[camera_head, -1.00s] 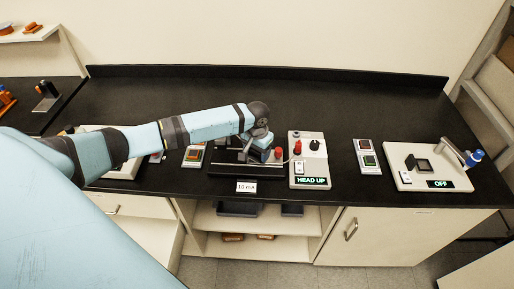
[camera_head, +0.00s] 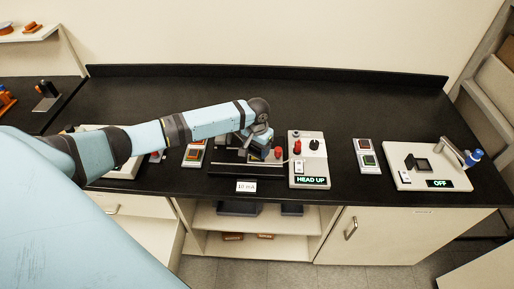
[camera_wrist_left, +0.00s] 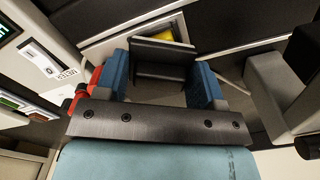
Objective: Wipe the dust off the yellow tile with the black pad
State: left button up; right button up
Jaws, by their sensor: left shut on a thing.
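My left gripper (camera_wrist_left: 160,82) is shut on the black pad (camera_wrist_left: 163,58), a dark block between its two blue fingers in the left wrist view. A small patch of the yellow tile (camera_wrist_left: 182,33) shows just beyond the pad's far edge; the pad or its holder hides the rest. I cannot tell whether pad and tile touch, and no dust can be made out. In the head view the left gripper (camera_head: 260,148) is over the dark instrument base (camera_head: 225,170), where the tile and pad cannot be made out. My right gripper is not in view.
A control box (camera_head: 309,172) reading HEAD UP, with a red knob (camera_head: 297,147), stands close right of the gripper. A small card panel (camera_head: 367,160) and a box (camera_head: 408,182) reading OFF stand farther right. The back of the black bench (camera_head: 340,100) is clear.

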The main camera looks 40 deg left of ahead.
pick_arm(q)
jog(key=shift+r, duration=2.85)
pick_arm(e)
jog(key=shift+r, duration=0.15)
pick_arm(q)
jog(key=s+d+r, duration=1.1)
jog(key=d+r, duration=0.1)
jog(key=shift+d+r, duration=0.2)
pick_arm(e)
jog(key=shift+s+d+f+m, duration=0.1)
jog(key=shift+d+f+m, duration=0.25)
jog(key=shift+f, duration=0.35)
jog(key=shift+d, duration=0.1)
pick_arm(q)
jog(key=shift+f, duration=0.1)
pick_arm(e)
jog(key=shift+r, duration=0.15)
